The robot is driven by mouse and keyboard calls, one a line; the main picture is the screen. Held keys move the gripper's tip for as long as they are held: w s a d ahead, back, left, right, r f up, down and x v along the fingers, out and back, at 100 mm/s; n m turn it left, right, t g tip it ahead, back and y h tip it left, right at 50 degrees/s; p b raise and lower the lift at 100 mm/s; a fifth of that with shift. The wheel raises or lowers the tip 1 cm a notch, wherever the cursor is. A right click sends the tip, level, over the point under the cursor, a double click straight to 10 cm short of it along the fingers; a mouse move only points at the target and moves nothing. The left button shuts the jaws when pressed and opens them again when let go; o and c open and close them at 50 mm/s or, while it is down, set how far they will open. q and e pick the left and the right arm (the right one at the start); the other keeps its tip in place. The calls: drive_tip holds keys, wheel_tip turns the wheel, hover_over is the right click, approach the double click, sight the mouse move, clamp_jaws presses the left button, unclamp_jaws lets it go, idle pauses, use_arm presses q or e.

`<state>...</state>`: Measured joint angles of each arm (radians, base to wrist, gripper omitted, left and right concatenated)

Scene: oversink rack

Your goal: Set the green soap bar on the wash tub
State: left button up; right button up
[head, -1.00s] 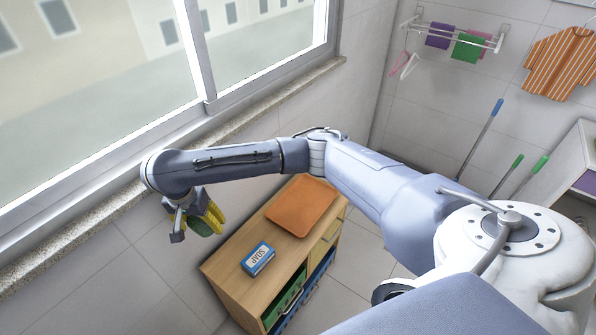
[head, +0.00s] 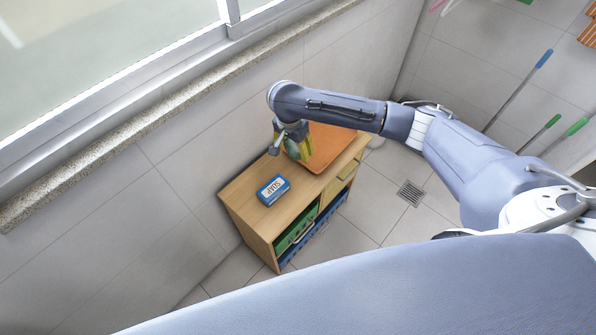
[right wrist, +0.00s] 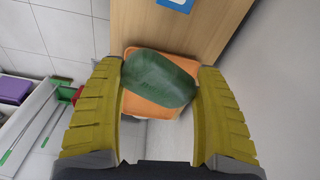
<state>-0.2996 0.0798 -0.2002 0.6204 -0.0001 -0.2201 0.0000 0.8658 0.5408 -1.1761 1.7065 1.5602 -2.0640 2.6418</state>
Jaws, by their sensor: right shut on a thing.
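The green soap bar (right wrist: 160,82) is an oval block between the yellow fingers of my right gripper (right wrist: 158,76) in the right wrist view. The gripper is shut on it. In the head view, the right gripper (head: 293,147) hangs over the cabinet at the left side of the orange tub, and the soap (head: 291,150) is mostly hidden by the fingers. The orange rounded rectangular piece, seemingly the wash tub (head: 334,146), lies on the cabinet top. It also shows behind the soap in the right wrist view (right wrist: 150,108). My left gripper is out of view.
A blue soap box (head: 273,190) lies on the near part of the wooden cabinet (head: 247,207). Green and blue bins sit in its open shelves. The window sill (head: 150,135) runs along the wall behind. Long-handled tools (head: 522,88) lean at the far right.

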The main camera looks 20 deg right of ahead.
sight(295, 177)
wheel_tip(295, 177, down, 16)
drive_tip(key=shift+f, duration=0.1)
idle(0.5)
drive_tip(key=o, duration=1.2)
drive_tip(key=shift+f, duration=0.1)
wheel_tip(295, 177, up, 11)
drive_tip(key=a, duration=0.1)
drive_tip(key=shift+s, duration=0.35)
drive_tip(key=shift+o, duration=0.6)
drive_tip(key=shift+s+a+r, duration=0.1)
drive_tip(key=shift+r, duration=0.55)
